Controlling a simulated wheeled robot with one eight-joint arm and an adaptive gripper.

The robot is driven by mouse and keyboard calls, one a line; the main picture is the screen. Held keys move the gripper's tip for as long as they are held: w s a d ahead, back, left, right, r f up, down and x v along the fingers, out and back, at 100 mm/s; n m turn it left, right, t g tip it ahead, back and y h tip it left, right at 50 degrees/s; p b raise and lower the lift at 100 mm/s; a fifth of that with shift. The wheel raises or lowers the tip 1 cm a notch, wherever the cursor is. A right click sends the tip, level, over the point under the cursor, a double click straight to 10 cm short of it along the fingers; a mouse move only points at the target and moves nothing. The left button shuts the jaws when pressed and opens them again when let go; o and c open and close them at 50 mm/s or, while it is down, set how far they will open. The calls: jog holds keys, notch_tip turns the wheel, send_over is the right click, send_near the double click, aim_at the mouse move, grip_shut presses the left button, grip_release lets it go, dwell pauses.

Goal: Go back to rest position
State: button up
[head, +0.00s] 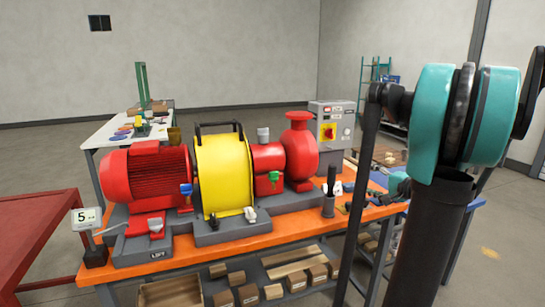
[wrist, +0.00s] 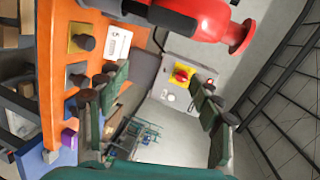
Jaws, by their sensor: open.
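My gripper (wrist: 157,92) shows in the wrist view with its two dark green fingers spread wide apart. Nothing is between the fingers. The grey control box (wrist: 188,78) with a red knob on a yellow plate lies beyond the fingers, apart from them. In the head view my teal and black arm rises at the right, in front of the bench's right end. The gripper's fingers are not clearly visible there.
The orange bench (head: 200,264) carries a red motor (head: 146,174), a yellow guard (head: 222,172), a red pump (head: 300,150) and the control box (head: 332,125). A number 5 sign (head: 87,218) stands at its left corner. A white table (head: 108,135) is behind. Open floor lies behind the bench.

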jog(key=s+a+f+n+g+h, duration=0.2)
jog(key=s+a+f+n+g, duration=0.45)
jog(key=s+a+f, duration=0.8)
jog(key=s+f+n+g+h, duration=0.3)
jog(key=s+f+n+h, duration=0.2)
jog(key=s, duration=0.7)
notch_tip(320, 180, down, 2)
jog(key=shift+a+f, duration=0.15)
jog(key=shift+a, duration=0.15)
jog(key=shift+s, duration=0.1)
jog(key=shift+c, duration=0.4)
